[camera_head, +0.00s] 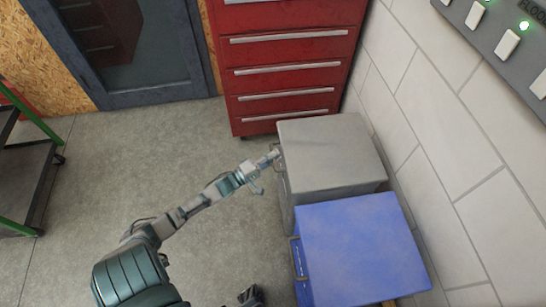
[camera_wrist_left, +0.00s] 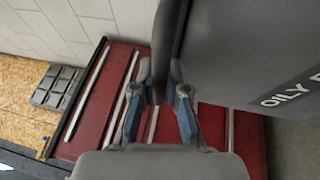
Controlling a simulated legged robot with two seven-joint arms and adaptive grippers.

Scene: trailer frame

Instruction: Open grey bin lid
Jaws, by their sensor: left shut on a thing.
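The grey bin (camera_head: 288,190) stands against the white wall, with its grey lid (camera_head: 330,150) on top, looking closed. In the left wrist view its grey side (camera_wrist_left: 240,50) carries white lettering that begins "OILY". My left gripper (camera_head: 274,155) is at the left side of the lid, by its handle. In the left wrist view the gripper's two blue-grey fingers (camera_wrist_left: 162,90) are closed around a dark bar, which looks like the lid handle (camera_wrist_left: 165,45). A small dark part at the bottom edge of the head view may be my right gripper; its jaws cannot be made out.
A blue bin (camera_head: 360,245) stands directly in front of the grey one. A red drawer cabinet (camera_head: 285,75) is behind it. A wall panel with switches (camera_head: 507,43) is at upper right. A dark cart with green posts (camera_head: 40,175) is at left. Open concrete floor lies between.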

